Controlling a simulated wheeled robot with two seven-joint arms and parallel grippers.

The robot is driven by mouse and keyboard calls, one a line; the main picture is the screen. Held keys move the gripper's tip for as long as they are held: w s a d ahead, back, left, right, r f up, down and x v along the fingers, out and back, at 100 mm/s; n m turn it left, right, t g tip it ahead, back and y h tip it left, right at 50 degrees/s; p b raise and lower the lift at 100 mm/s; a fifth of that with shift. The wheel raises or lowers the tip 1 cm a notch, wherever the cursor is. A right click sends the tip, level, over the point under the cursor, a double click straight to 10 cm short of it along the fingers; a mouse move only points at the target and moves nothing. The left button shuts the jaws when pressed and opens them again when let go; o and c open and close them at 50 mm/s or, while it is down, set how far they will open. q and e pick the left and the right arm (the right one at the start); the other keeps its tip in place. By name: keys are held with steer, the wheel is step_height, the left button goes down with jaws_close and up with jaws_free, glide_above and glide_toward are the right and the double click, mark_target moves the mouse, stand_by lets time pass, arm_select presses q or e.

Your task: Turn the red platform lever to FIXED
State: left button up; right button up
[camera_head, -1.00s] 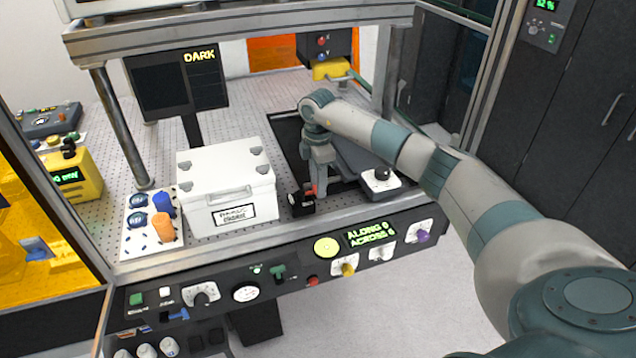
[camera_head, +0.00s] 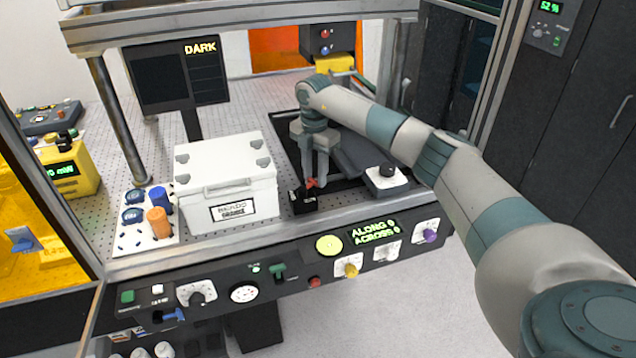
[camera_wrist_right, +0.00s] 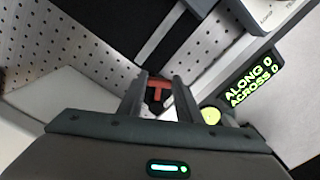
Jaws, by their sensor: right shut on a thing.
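The red platform lever (camera_head: 311,183) sits on a small black block (camera_head: 304,203) at the front edge of the perforated table, just right of the white box. My right gripper (camera_head: 315,182) points down over it and is shut on the lever. In the right wrist view the red lever (camera_wrist_right: 158,92) shows between the two fingers (camera_wrist_right: 160,100). Any markings on the block are too small or hidden to read. My left gripper is not in view.
A white lidded box (camera_head: 226,185) stands close left of the lever. A dark platform (camera_head: 365,165) with a black-knobbed white block (camera_head: 386,178) lies to the right. The front control panel (camera_head: 215,292) runs below, its display (camera_head: 374,232) reading ALONG 0, ACROSS 0.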

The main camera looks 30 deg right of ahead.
steer(key=n+b, duration=0.1)
steer(key=w+n, duration=0.1)
steer(key=n, duration=0.1)
steer(key=shift+w+a+b, duration=0.2)
steer(key=shift+a+b, duration=0.1)
steer(key=shift+b, duration=0.1)
steer(key=n, duration=0.1)
steer(key=w+n+b, duration=0.1)
steer(key=shift+a+n, duration=0.4)
steer(key=n+b, duration=0.1)
steer(key=a+n, duration=0.1)
steer(key=shift+w+n+b, duration=0.3)
steer(key=shift+w+b, duration=0.05)
steer(key=shift+w+a+n+b, duration=0.15)
steer(key=shift+a+n+b, duration=0.15)
steer(key=shift+n, duration=0.45)
steer(key=shift+w+a+n+b, duration=0.1)
steer(key=shift+a+n+b, duration=0.15)
steer(key=shift+n, duration=0.5)
steer(key=shift+a+r, duration=0.1)
steer(key=o, duration=1)
steer(key=shift+o, duration=0.2)
